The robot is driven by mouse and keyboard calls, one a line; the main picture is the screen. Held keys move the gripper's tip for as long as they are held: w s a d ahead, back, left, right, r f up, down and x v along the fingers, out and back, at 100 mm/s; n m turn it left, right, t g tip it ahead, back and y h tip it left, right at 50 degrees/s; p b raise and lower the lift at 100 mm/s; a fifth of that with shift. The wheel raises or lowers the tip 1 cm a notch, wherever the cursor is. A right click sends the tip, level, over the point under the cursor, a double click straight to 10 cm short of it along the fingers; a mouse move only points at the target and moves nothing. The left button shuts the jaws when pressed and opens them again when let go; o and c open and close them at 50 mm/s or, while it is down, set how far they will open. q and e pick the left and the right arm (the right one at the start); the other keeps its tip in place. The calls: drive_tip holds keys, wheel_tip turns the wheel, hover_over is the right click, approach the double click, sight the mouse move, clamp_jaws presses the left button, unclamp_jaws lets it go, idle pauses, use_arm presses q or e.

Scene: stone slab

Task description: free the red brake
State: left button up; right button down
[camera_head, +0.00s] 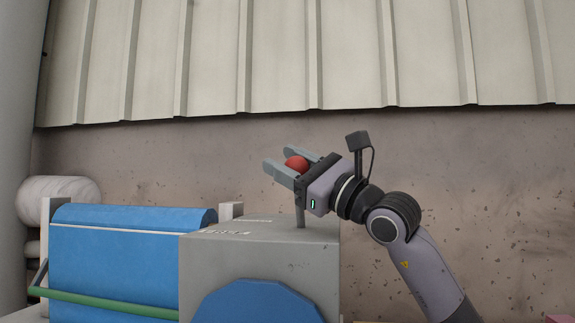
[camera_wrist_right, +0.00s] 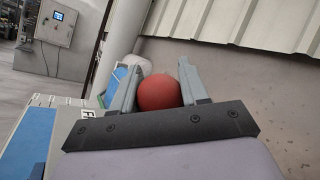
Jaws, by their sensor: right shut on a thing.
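The red brake shows as a red ball knob (camera_head: 297,163) on a grey lever (camera_head: 300,213) that rises from the top of a grey box (camera_head: 265,255). My right gripper (camera_head: 291,159) is shut on the red knob, with one finger on each side. The right wrist view also shows the red knob (camera_wrist_right: 159,92) between the two grey fingers (camera_wrist_right: 160,88). The lever's upper part is hidden behind my gripper. White markings on the box top are too small to read. My left gripper is not in view.
A blue cylinder (camera_head: 115,255) with a green bar (camera_head: 105,304) in front lies left of the box. A blue disc (camera_head: 258,305) sits on the box's front. A concrete wall (camera_head: 480,190) stands behind. A control cabinet (camera_wrist_right: 55,22) is far off in the wrist view.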

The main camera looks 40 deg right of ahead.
drive_tip(key=c, duration=0.6)
unclamp_jaws()
drive_tip(key=shift+a, duration=0.1)
drive_tip(key=shift+s+f+b, duration=0.35)
drive_tip(key=shift+s+f, duration=0.05)
drive_tip(key=shift+s, duration=0.05)
drive_tip(key=b+v, duration=0.2)
drive_tip(key=v, duration=0.2)
drive_tip(key=shift+s+d+f, duration=0.15)
drive_tip(key=shift+s+d, duration=0.05)
drive_tip(key=shift+s, duration=0.05)
drive_tip(key=shift+s+d+f+b, duration=0.2)
drive_tip(key=shift+s+b, duration=0.35)
drive_tip(key=shift+s, duration=0.15)
drive_tip(key=shift+s+a, duration=0.1)
drive_tip(key=shift+s, duration=0.05)
